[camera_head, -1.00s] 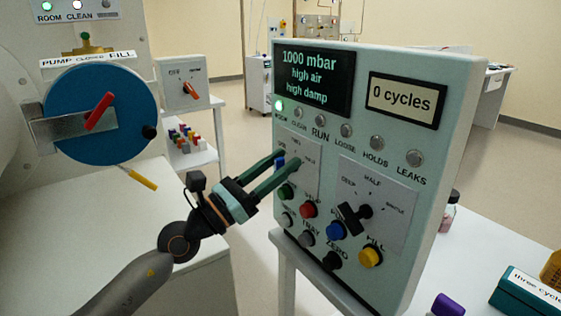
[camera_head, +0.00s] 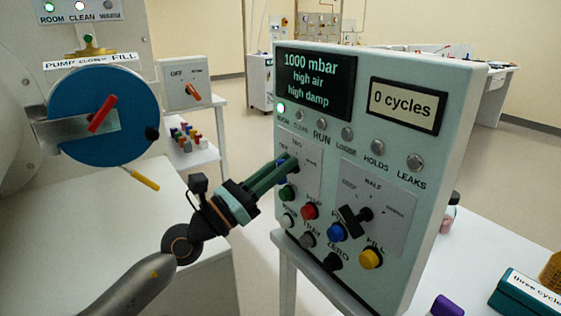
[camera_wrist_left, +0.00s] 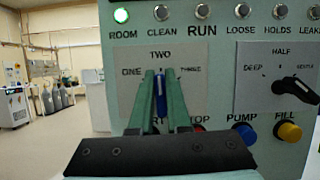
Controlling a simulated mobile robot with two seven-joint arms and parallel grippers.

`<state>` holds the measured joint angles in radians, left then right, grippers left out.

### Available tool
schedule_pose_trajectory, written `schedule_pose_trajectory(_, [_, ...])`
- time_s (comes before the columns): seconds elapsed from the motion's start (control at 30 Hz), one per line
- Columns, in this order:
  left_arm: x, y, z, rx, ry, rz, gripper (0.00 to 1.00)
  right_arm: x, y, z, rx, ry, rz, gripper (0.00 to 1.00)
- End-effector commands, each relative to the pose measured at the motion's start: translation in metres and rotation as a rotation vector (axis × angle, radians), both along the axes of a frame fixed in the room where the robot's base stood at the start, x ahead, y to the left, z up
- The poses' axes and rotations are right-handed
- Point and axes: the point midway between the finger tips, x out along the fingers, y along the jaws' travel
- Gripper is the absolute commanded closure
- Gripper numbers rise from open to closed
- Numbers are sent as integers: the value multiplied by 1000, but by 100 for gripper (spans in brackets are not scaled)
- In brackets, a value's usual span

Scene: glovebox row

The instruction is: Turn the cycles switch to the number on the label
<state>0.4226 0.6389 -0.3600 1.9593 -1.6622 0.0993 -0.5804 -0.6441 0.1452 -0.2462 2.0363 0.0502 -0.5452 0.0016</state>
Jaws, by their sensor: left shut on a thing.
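The cycles switch is a blue knob (camera_wrist_left: 160,97) on a pale plate (camera_wrist_left: 195,55) marked ONE, TWO and THREE, on the upright control panel. My left gripper (camera_head: 288,163) is shut on this knob, with its green fingers on either side. The wrist view shows the knob between the fingers, roughly below TWO; its exact pointing is partly hidden. The label reading "three cycles" (camera_head: 537,290) is on a teal box (camera_head: 510,300) at lower right. The panel's display (camera_head: 403,104) reads 0 cycles. My right gripper does not show.
A second switch with a black knob (camera_head: 355,217) sits right of the blue knob. Several coloured buttons, including a red one (camera_head: 310,211) and a green one (camera_head: 287,193), lie just below the gripper. A blue disc with a red handle (camera_head: 101,112) is at left.

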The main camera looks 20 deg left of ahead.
Motion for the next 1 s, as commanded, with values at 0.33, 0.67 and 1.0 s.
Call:
schedule_pose_trajectory(0.33, [2, 2, 8, -202, 159, 0, 100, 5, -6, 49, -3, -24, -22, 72])
schedule_pose_trajectory(0.67, [4, 5, 2, -341, 264, 1, 100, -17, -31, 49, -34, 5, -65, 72])
schedule_pose_trajectory(1.0, [4, 5, 0, -346, 266, 1, 84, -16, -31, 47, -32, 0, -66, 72])
